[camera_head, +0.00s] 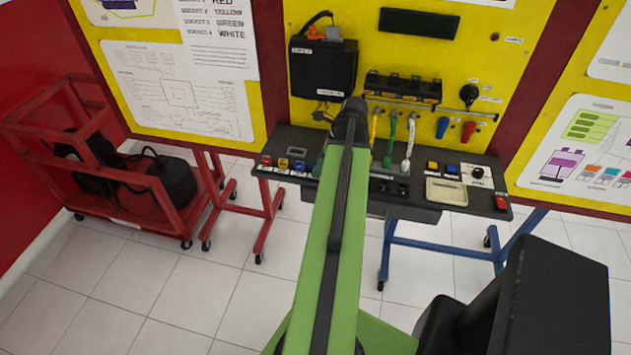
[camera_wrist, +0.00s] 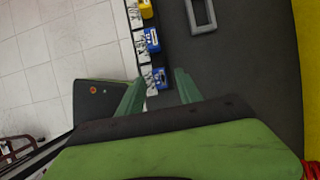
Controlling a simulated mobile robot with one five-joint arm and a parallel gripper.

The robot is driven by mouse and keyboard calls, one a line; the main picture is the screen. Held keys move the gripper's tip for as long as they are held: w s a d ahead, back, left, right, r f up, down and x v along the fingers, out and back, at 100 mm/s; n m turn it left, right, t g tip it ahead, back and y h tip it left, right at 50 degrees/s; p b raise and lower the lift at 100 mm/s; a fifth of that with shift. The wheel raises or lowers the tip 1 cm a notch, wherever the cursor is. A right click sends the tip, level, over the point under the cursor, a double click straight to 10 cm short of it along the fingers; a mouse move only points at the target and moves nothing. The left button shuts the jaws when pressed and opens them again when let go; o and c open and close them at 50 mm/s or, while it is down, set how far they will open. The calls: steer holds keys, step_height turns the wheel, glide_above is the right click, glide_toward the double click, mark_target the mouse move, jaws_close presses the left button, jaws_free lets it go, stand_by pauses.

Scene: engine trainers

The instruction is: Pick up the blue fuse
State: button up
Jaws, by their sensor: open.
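Small blue fuse-like blocks sit along the front edge of the dark shelf. In the wrist view one blue block (camera_wrist: 152,40) is beyond my fingertips and a second blue block (camera_wrist: 161,78) shows between them. I cannot tell which is the blue fuse. My gripper (camera_wrist: 158,86) is open, with one finger on each side of the nearer block in the picture; its height above it is unclear, and nothing is held. In the head view a blue block (camera_head: 299,166) shows left of my green arm, which hides the gripper.
A yellow block (camera_wrist: 145,8) and a grey frame (camera_wrist: 202,15) are on the dark shelf (camera_wrist: 245,60). The yellow panel (camera_head: 460,60) rises behind, with a black box (camera_head: 322,70) and several coloured levers. A red cart (camera_head: 110,180) stands left on the tiled floor.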

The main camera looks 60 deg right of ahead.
jaws_close()
steer(key=shift+r, duration=0.1)
stand_by(0.4)
